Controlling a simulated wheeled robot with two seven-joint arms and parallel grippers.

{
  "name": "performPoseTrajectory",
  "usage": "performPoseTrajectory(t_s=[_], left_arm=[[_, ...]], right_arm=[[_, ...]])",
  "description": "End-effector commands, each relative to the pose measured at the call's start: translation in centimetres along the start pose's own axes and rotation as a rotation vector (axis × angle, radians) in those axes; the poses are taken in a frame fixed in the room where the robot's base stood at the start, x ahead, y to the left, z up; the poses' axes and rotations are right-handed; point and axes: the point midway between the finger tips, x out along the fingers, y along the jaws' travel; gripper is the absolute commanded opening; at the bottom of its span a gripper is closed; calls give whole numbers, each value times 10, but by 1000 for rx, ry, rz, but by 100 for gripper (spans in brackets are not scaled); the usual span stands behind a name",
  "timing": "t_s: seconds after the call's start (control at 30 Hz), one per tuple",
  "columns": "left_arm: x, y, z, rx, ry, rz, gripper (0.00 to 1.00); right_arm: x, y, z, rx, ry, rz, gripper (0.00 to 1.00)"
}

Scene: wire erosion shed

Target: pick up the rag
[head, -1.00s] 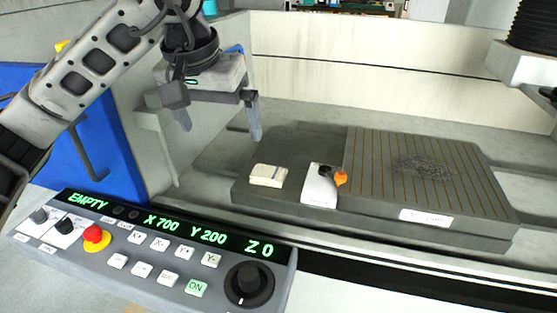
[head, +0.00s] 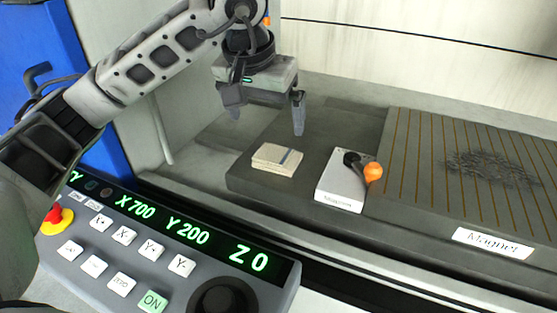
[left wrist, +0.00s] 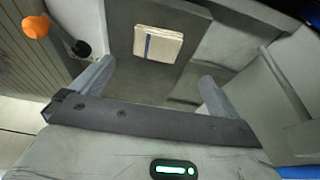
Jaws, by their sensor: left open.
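The rag (head: 277,159) is a folded, cream-coloured cloth with a blue stripe. It lies flat on the left part of the dark grey machine table (head: 245,181). My left gripper (head: 266,120) is open and empty, above and a little behind the rag in the head view, not touching it. In the left wrist view the rag (left wrist: 158,43) shows beyond the gap between the two fingers (left wrist: 154,85), nearer the picture's top. My right gripper is in neither view.
A white magnet switch box (head: 339,190) with an orange-knobbed lever (head: 372,172) stands right of the rag. Further right is the striped magnetic plate (head: 430,180) with a dark pile of filings (head: 495,165). A control panel (head: 150,250) is in front. A wall stands behind.

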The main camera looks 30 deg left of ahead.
Motion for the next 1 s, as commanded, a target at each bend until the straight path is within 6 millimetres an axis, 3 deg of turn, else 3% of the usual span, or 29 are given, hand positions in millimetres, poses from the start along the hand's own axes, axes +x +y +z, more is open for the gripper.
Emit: performPoseTrajectory(t_s=[0.2, 0.47, 0.8, 1.0], left_arm=[[44, 0, 0, -1, -4, 1, 100], [62, 1, 0, 1, -1, 0, 100], [107, 6, -3, 0, -1, 1, 100], [110, 6, -4, 1, 2, 0, 100]], right_arm=[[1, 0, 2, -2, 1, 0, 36], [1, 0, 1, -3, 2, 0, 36], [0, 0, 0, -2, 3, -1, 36], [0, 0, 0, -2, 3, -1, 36]])
